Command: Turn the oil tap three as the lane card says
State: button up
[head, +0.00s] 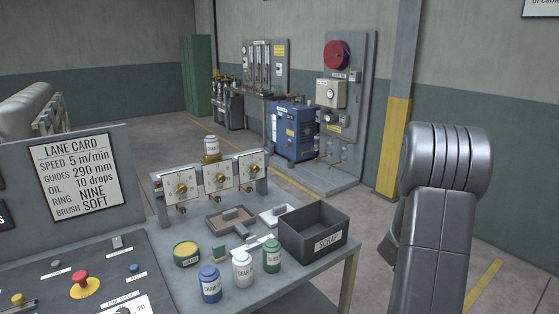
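The lane card (76,177) is on a grey panel at the left and reads speed 5 m/min, guides 290 mm, oil 10 drops, ring NINE, brush SOFT. Three white plates, each with a brass tap knob, stand in a row on a grey rack at the back of the bench: a left tap (180,189), a middle tap (219,177) and a right tap (253,167). Their numbers and dial marks are too small to read. A labelled jar (211,146) with a yellowish base stands above the rack. My gripper is out of view; only my grey arm shows at the right.
On the bench (187,231) before the taps are a shallow tray (213,228), a dark scrap bin (330,228), a yellow-topped tin (186,257) and blue (209,287), white (242,272) and green (272,256) jars. A control desk with a red button (82,280) is at lower left.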

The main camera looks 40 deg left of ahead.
aim_at(254, 169)
jog(key=i, duration=0.85)
jog(key=i+l+u, duration=0.15)
jog(key=i, duration=0.7)
jog(key=u, duration=0.5)
jog(key=i+u, duration=0.15)
jog(key=u, duration=0.35)
jog(key=l+u, duration=0.1)
jog(key=u, duration=1.5)
jog(key=i+l, duration=0.05)
